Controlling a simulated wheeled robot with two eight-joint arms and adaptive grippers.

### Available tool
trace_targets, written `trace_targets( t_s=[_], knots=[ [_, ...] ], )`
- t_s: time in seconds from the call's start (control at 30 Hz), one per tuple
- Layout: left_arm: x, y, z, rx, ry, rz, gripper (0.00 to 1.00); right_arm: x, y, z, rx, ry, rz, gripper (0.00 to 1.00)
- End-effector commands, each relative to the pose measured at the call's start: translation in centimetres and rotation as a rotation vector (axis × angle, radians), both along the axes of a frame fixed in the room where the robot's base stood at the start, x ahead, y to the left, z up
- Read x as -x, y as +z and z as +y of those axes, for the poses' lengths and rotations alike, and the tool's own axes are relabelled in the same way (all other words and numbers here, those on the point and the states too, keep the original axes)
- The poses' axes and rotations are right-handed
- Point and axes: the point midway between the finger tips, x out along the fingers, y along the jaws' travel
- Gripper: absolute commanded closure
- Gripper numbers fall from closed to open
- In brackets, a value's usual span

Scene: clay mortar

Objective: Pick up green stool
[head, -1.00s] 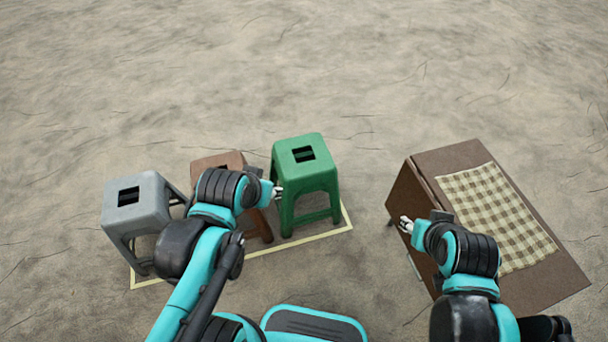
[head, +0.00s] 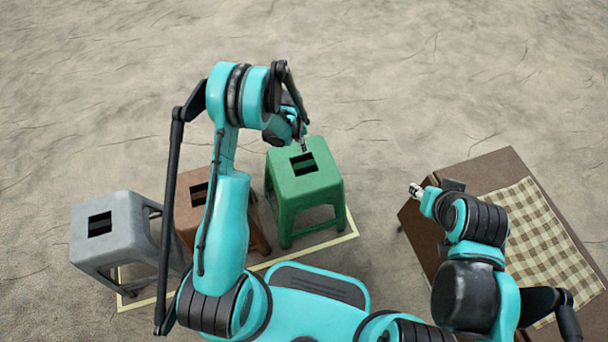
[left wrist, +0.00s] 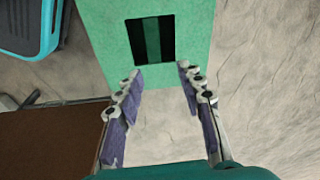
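The green stool (head: 310,182) stands upright on the floor at the right end of a row of stools. Its seat has a rectangular hole. In the left wrist view the green seat (left wrist: 197,40) fills the top middle, with the dark hole in it. My left gripper (head: 304,148) is above the far part of the seat, pointing down. In the left wrist view its fingers (left wrist: 160,75) are apart with nothing between them, near the seat's edge beside the hole. My right gripper (head: 416,190) is by the brown table; its fingers are too small to judge.
A grey stool (head: 98,225) and a brown stool (head: 187,215), partly behind my left arm, stand left of the green one. A pale yellow outline (head: 340,238) borders the row. A brown table (head: 505,165) with a checkered cloth (head: 520,225) is at right. The floor beyond is clear.

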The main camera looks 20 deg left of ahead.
Motion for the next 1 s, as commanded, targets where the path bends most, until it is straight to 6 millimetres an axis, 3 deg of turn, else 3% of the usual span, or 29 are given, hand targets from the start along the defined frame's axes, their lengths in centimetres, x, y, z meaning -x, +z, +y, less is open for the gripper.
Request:
trace_targets(
  t_s=[0.03,0.2,0.63,0.9,1.0],
  knots=[
    [0.0,-2.9,0.1,0.0,-0.029,0.014,0.62,0.0,-0.4,0.0,0.0,0.0,0.0,0.6],
    [0.6,-8.5,0.1,0.003,-0.102,0.047,0.62,0.0,-0.8,0.0,0.0,0.0,0.0,0.6],
    [0.5,-13.5,-0.4,0.005,-0.13,0.057,0.62,0.0,-2.4,0.0,0.0,0.0,0.0,0.6],
    [-0.5,-17.3,-1.3,0.004,-0.128,0.056,0.62,0.0,-4.7,0.0,0.0,0.0,0.0,0.6],
    [-0.5,-17.9,-1.4,0.004,-0.128,0.056,0.62,0.0,-4.9,0.0,0.0,0.0,0.0,0.6]
  ],
)
